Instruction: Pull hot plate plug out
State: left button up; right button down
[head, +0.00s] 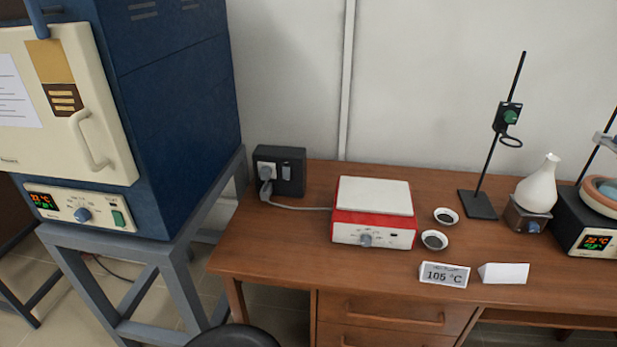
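The hot plate (373,212) is a red box with a pale top and a front knob, standing on the wooden desk. A grey cable (300,207) runs from its left side to a plug (266,174). The plug sits at the left socket of a black outlet box (291,186) at the back left of the desk, and it looks inserted. A switch shows to its right on the box. Neither of my grippers is in view.
A blue muffle furnace (176,100) on a grey stand (150,255) is left of the desk (285,250). Two small dishes (446,216), a 105 °C display (444,274), a white folded card (503,273), a stand (478,204) and a white flask (538,188) are to the right. The desk's front left is clear.

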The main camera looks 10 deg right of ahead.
aim_at(265, 172)
jog(key=u, duration=1.4)
jog(key=i+l+u, duration=0.1)
jog(key=l+u, duration=0.15)
jog(key=l, duration=0.55)
jog(key=l+u, duration=0.2)
jog(key=l, duration=0.65)
